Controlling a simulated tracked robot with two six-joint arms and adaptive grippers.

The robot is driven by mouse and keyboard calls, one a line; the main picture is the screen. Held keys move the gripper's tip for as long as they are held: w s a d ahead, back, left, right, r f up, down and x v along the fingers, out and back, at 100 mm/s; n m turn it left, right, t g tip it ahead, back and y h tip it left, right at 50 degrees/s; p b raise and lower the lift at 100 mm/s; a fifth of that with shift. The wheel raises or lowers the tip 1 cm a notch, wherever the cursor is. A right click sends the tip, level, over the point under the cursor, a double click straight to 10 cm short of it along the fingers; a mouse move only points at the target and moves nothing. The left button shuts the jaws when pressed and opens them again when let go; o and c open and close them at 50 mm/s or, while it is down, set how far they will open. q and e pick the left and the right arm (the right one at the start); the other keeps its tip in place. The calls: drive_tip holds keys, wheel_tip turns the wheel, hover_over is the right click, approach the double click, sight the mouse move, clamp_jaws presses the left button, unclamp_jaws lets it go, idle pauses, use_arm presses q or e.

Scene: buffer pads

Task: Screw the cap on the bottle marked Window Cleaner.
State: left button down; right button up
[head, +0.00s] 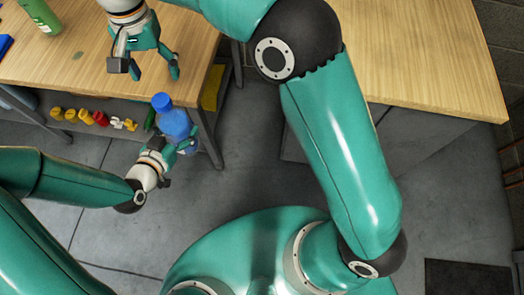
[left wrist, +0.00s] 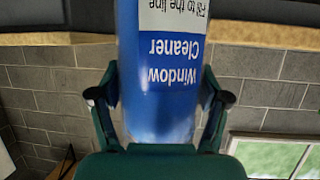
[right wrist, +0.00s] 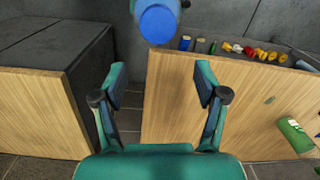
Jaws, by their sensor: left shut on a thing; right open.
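My left gripper (head: 183,143) is shut on the blue Window Cleaner bottle (head: 174,122), held in the air in front of the table. The left wrist view shows the bottle (left wrist: 165,105) between the two fingers, its label reading Window Cleaner. A darker blue cap (head: 161,102) shows at the bottle's top, and the right wrist view shows its round blue end (right wrist: 159,24). I cannot tell how tightly it sits. My right gripper (head: 150,70) is open and empty over the table's front part, apart from the bottle; its spread fingers (right wrist: 161,92) show in the right wrist view.
A wooden table (head: 85,62) stands at the left, with a green bottle (head: 41,16) on it. Several small coloured things (head: 86,116) lie on a shelf below. A yellow thing (head: 213,88) is at the table's side. A second wooden table (head: 425,55) at the right looks bare.

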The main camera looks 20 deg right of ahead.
drive_tip(key=s+d+f+y, duration=0.1)
drive_tip(key=d+f, duration=0.3)
drive_tip(key=f, duration=0.8)
drive_tip(key=d+f+y, duration=0.1)
drive_tip(key=d+f, duration=0.4)
drive_tip(key=f, duration=0.8)
drive_tip(key=s+d+f+n, duration=0.1)
drive_tip(key=s+d+f, duration=0.1)
drive_tip(key=s+f, duration=0.2)
drive_tip(key=s+d+f+y, duration=0.1)
drive_tip(key=s+f, duration=0.3)
drive_tip(key=s, duration=0.5)
drive_tip(key=s+d+f+n, duration=0.1)
drive_tip(key=s+d+f, duration=0.2)
drive_tip(key=s, duration=0.4)
drive_tip(key=shift+d+f+n+t, duration=0.25)
drive_tip(key=shift+f+n+t, duration=0.05)
drive_tip(key=shift+f+t, duration=0.15)
drive_tip(key=shift+w, duration=0.1)
